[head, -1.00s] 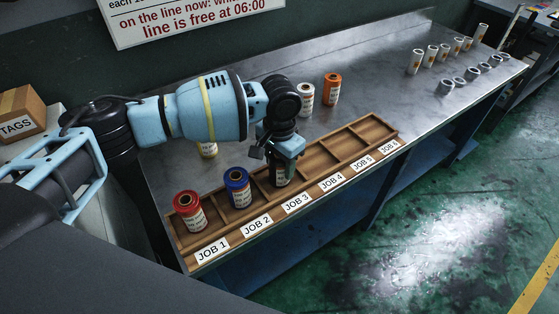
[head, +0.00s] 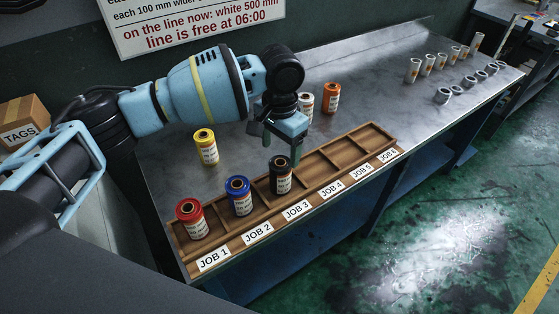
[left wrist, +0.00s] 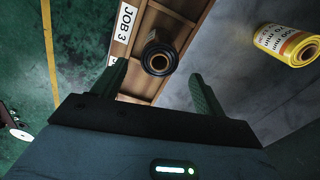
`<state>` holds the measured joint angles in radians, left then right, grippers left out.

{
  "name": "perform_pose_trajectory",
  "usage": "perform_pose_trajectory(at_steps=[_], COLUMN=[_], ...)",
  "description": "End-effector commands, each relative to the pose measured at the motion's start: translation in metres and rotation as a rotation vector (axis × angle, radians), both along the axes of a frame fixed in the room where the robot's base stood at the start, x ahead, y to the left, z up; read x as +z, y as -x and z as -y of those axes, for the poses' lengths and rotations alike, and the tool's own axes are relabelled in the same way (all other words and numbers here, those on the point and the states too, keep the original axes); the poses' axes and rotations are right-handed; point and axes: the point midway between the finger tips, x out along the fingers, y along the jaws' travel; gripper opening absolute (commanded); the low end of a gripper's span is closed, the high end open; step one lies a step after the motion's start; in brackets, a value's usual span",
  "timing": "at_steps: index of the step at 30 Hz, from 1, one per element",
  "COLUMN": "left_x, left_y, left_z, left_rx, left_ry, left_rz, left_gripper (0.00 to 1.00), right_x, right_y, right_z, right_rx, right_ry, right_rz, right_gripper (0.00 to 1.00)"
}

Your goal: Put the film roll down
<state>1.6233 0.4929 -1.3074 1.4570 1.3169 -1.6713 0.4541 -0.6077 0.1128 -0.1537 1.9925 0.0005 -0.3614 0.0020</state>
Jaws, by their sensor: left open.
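A black film roll (head: 281,175) with a white label stands upright in the JOB 3 compartment of the wooden tray (head: 352,152). My left gripper (head: 282,150) is open and empty, above the black roll and apart from it. In the left wrist view the black roll (left wrist: 159,58) shows from above, beyond the two spread fingers (left wrist: 158,92). A red roll (head: 191,219) stands in the JOB 1 compartment and a blue roll (head: 239,196) in JOB 2. My right gripper is not in view.
A yellow roll (head: 206,147), a white roll (head: 305,104) and an orange roll (head: 331,98) stand on the metal bench (head: 380,85) behind the tray. Several cores stand at the far right. JOB 4 to JOB 6 compartments are empty.

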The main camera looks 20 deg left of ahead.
Motion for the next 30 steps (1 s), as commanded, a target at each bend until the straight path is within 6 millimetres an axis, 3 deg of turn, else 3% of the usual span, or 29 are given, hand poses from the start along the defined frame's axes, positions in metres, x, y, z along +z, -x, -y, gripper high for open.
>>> perform_pose_trajectory(at_steps=[3, 9, 30], left_x=[0.021, 0.037, 0.038], left_y=[0.0, 0.0, 0.0], left_z=[0.001, 0.001, 0.0], left_rx=[-0.001, -0.001, -0.001], left_ry=[0.001, 0.001, 0.0], left_rz=[0.003, 0.0, -0.001], left_gripper=[0.72, 0.72, 0.72], right_x=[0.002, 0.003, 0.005], right_y=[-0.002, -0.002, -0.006], right_z=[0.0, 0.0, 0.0], right_rx=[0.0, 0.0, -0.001], right_ry=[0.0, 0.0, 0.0], right_rz=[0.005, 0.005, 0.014], right_gripper=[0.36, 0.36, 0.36])
